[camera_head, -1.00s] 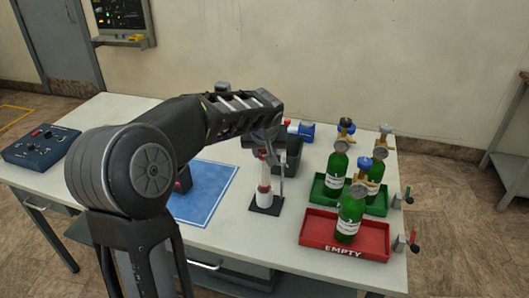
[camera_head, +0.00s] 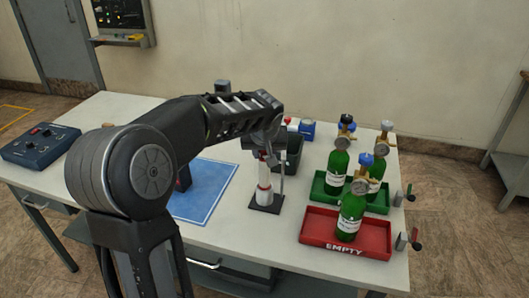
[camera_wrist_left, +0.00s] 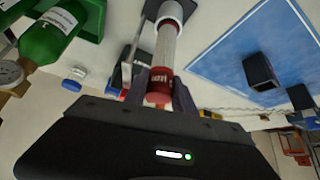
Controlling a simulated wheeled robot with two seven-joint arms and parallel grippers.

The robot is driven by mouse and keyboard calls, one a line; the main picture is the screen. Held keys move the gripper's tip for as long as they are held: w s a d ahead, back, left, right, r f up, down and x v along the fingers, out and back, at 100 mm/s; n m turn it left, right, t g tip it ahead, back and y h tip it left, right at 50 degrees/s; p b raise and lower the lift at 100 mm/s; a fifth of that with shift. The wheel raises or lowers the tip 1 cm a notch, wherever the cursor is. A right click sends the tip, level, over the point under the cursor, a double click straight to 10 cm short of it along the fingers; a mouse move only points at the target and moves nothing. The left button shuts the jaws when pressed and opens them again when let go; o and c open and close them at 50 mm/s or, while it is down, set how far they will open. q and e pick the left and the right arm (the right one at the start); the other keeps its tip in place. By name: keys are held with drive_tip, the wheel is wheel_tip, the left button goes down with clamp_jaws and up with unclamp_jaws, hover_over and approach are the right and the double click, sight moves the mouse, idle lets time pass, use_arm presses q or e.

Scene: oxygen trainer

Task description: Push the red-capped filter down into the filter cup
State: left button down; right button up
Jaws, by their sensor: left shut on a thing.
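My left gripper (camera_head: 264,153) points down over the stand and is shut on the red-capped filter (camera_wrist_left: 162,72). In the left wrist view its two fingers (camera_wrist_left: 160,92) sit on either side of the red cap. The filter's pale body runs away from the cap toward a red-and-white ring at the top edge. The white filter cup (camera_head: 264,197) stands upright on a black base plate (camera_head: 267,207), in line below the gripper. How deep the filter sits in the cup I cannot tell. My right gripper is not in view.
A thin upright post (camera_head: 282,180) stands beside the cup. A dark bin (camera_head: 293,155) is just behind. A blue mat (camera_head: 215,180) lies left. Green bottles stand in a green tray (camera_head: 320,190) and a red tray (camera_head: 320,235) at right. Free white tabletop lies in front.

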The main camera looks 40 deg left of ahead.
sight(264, 165)
use_arm(q)
drive_tip(key=shift+f+b, duration=2.8)
drive_tip(key=shift+f, duration=0.2)
drive_tip(key=c, duration=1)
unclamp_jaws()
drive_tip(key=shift+r, duration=0.1)
drive_tip(key=shift+o, duration=0.2)
drive_tip(key=v, duration=0.8)
drive_tip(key=shift+w, duration=0.1)
